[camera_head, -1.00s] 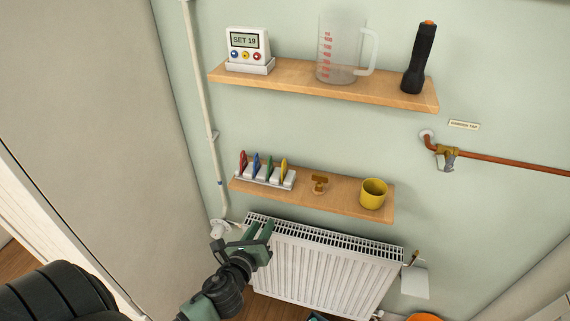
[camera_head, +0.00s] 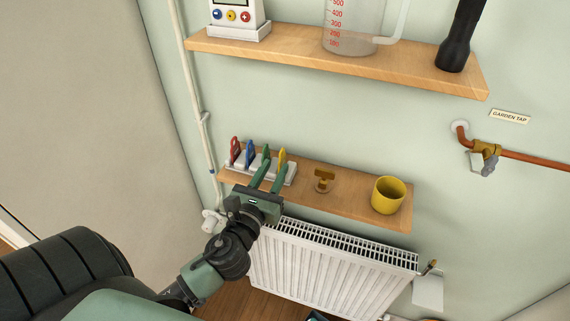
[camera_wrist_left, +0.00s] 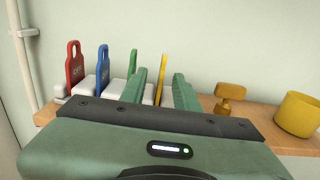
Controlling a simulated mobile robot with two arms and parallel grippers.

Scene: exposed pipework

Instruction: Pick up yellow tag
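The yellow tag (camera_head: 282,157) stands upright at the right end of a white rack (camera_head: 291,173) on the lower shelf. Red (camera_head: 235,150), blue (camera_head: 250,153) and green (camera_head: 266,153) tags stand to its left. My left gripper (camera_head: 270,178) is open in front of the rack. In the left wrist view the yellow tag (camera_wrist_left: 162,78) shows between the two green fingers (camera_wrist_left: 160,88), beyond or level with their tips; I cannot tell if they touch it. The left finger partly covers the green tag (camera_wrist_left: 132,64). My right gripper is not in view.
A brass fitting (camera_head: 324,180) and a yellow mug (camera_head: 388,195) stand on the lower shelf (camera_head: 350,203), right of the rack. The upper shelf (camera_head: 340,68) is above. A radiator (camera_head: 325,265) is below, and a pipe (camera_head: 204,120) runs down the left.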

